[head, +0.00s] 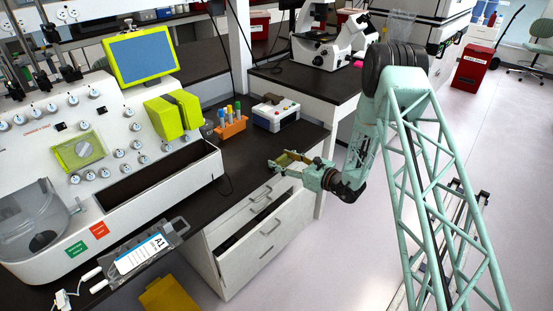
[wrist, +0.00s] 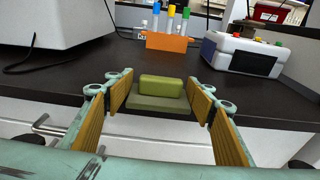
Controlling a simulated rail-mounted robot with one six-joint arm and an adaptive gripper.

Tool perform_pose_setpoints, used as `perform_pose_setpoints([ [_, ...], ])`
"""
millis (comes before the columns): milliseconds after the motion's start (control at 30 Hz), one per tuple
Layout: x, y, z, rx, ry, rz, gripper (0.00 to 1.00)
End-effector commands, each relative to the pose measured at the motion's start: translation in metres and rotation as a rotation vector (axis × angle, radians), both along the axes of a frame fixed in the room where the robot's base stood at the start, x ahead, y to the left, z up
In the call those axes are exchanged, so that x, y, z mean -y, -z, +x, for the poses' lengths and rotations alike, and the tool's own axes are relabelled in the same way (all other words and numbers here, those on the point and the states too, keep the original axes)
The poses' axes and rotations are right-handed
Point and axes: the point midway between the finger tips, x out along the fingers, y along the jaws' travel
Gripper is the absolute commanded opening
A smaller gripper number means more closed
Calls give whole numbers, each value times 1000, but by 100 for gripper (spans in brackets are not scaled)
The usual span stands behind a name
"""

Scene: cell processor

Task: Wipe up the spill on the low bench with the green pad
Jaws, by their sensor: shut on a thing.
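My gripper (head: 292,162) is at the right front edge of a dark bench (head: 262,150), above its drawers. In the wrist view my gripper (wrist: 160,95) is shut on the green pad (wrist: 161,86), a block with a wider, flatter base, held between the two ribbed orange finger pads. The pad is in front of the bench edge in that view; I cannot tell whether it touches the bench. I cannot make out a spill in either view, nor tell which surface is the low bench.
An orange rack (head: 231,127) with coloured-cap tubes and a white device (head: 275,113) stand on the bench. A large white processor (head: 100,150) fills the left. A labelled bag (head: 142,256) lies at its front. A drawer (head: 262,227) stands partly open.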

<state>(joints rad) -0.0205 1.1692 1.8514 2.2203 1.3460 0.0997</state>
Motion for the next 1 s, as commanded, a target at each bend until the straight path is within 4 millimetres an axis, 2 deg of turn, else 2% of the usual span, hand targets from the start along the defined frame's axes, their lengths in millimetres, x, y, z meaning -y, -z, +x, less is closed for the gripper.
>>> perform_pose_setpoints([
  [67,-1,-24,1,5,-1,0,32],
  [100,-1,-30,1,4,0,0,32],
  [500,1,-78,2,2,2,0,32],
  [1000,1,-81,1,2,2,0,32],
])
